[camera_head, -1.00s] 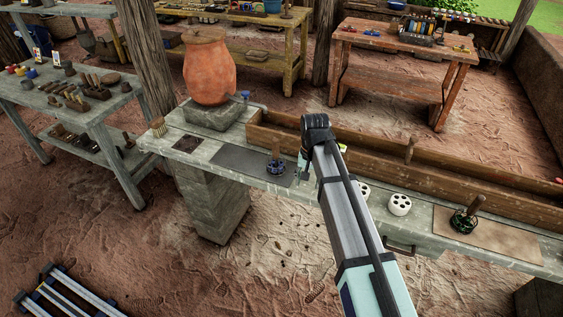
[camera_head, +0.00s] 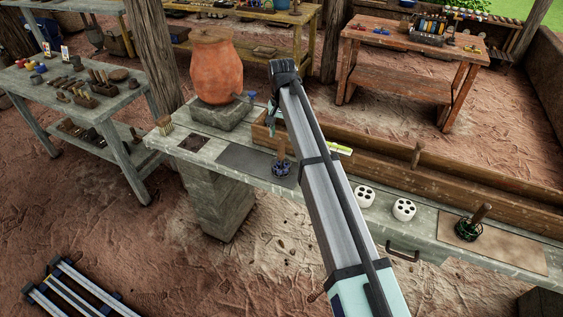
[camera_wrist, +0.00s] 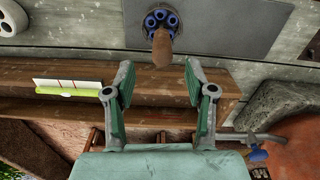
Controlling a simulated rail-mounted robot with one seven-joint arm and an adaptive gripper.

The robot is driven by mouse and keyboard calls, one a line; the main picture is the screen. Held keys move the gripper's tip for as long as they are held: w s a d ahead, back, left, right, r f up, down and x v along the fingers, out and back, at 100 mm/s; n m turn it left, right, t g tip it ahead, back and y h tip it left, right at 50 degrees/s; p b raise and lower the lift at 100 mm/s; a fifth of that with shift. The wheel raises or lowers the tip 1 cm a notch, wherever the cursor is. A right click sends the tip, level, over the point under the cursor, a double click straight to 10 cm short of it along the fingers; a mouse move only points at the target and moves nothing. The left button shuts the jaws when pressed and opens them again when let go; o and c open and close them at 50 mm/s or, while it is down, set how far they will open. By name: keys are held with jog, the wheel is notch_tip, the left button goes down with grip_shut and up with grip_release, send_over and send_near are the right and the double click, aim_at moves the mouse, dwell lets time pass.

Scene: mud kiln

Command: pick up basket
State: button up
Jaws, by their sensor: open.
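I cannot make out for certain which thing is the basket. A dark rack or basket of coloured bottles (camera_head: 430,27) stands on the reddish table at the back, far from my gripper. My gripper (camera_wrist: 160,68) is open, with nothing between its fingers. In the head view it hangs above the long grey bench, partly hidden by my arm. Beyond the fingertips in the wrist view is a dark blue ring-shaped holder (camera_wrist: 163,17) with a wooden handle (camera_wrist: 162,48). The holder also shows on the bench (camera_head: 281,168).
A long wooden trough (camera_head: 470,180) runs along the grey bench (camera_head: 330,199). A clay pot (camera_head: 216,70) stands at the bench's left.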

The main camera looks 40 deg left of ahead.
aim_at(281, 153)
jog(key=shift+a+f+p, duration=0.15)
jog(key=shift+f+p, duration=1.5)
jog(key=shift+f, duration=3.35)
grip_shut()
